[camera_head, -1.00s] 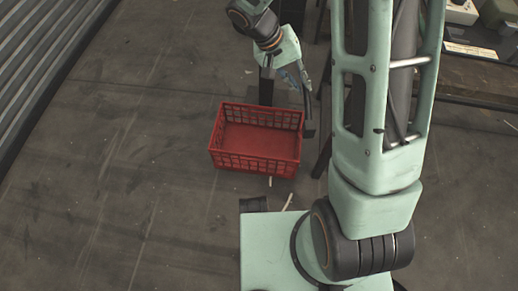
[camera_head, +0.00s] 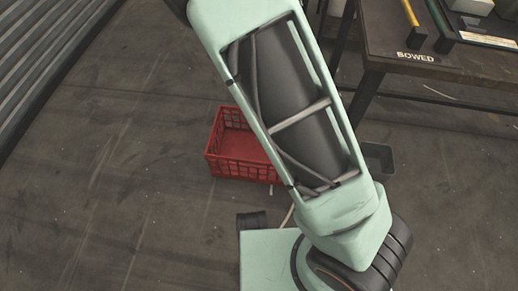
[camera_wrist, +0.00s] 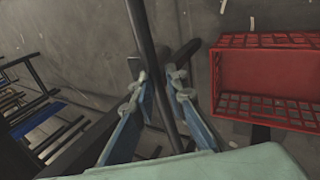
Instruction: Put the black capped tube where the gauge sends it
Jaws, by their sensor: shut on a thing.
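My gripper (camera_wrist: 160,84) shows in the wrist view, its two fingers closed around a long dark tube (camera_wrist: 142,32). The tube runs from the top edge down between the fingers. It looks like the black capped tube, but I cannot make out its caps. In the head view my arm covers or carries the gripper out of sight. I cannot identify a gauge in either view. A dark table (camera_head: 385,57) at the upper right of the head view bears the label "BOWED" (camera_head: 416,57).
A red crate (camera_head: 240,170) stands on the floor, partly behind my arm; it is at the right of the wrist view (camera_wrist: 265,105). A small grey bin (camera_head: 378,160) is by the table. A yellow-and-black item (camera_head: 411,22) lies on the table. Floor at left is clear.

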